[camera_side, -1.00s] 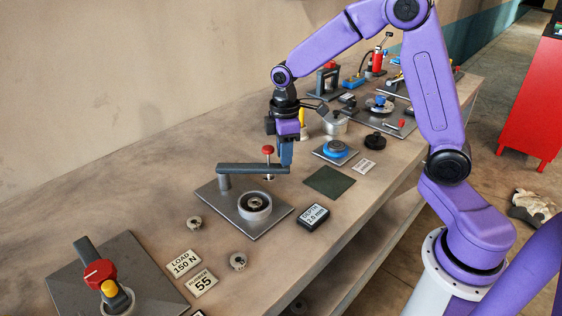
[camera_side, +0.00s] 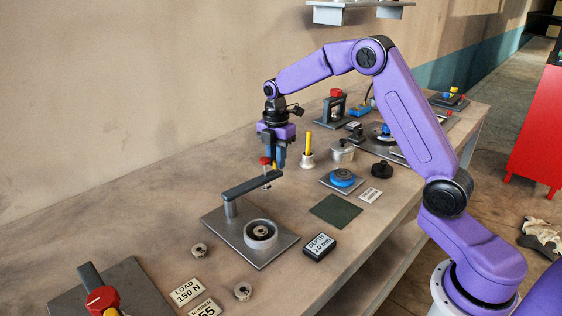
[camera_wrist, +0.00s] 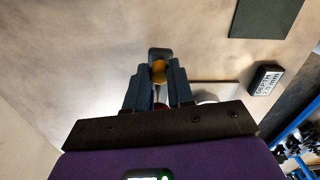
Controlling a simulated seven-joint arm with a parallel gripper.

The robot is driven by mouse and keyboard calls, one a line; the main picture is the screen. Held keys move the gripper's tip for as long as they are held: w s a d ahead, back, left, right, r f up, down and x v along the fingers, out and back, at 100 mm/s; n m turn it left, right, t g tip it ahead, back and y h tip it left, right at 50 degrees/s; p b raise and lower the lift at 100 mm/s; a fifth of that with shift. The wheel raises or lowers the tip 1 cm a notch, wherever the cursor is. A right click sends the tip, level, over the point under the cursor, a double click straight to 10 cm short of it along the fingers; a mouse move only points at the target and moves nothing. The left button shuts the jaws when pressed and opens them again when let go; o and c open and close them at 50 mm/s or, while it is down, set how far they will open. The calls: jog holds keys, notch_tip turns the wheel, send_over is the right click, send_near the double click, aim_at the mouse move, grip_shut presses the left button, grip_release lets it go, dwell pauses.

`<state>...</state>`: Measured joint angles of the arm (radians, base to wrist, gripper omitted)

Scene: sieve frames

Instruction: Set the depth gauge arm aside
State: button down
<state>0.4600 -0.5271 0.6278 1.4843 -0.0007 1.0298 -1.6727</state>
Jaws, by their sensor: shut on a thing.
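The depth gauge arm (camera_side: 250,184) is a dark grey bar on a short post at the back left of a square metal plate (camera_side: 230,222). It points toward the back right, off to the back of the round cup (camera_side: 260,233) on that plate. A red-topped rod (camera_side: 265,161) stands at its outer end. My gripper (camera_side: 275,163) is shut on a yellow knob at that end. In the wrist view, the knob (camera_wrist: 159,70) sits between my two fingers (camera_wrist: 157,88). The fingers partly hide the end of the arm.
A depth display (camera_side: 319,246) reading 2.0 mm lies right of the plate, with a dark green mat (camera_side: 336,211) behind it. A cup with a yellow stick (camera_side: 308,148) and a blue round piece (camera_side: 342,177) stand behind. Bench is clear along the wall.

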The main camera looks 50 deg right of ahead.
jog(key=shift+w+r, duration=0.15)
jog(key=shift+w, duration=0.2)
jog(key=shift+a, duration=0.1)
jog(key=c, duration=1)
grip_release()
notch_tip(320, 180, up, 17)
jog(key=shift+r, duration=0.15)
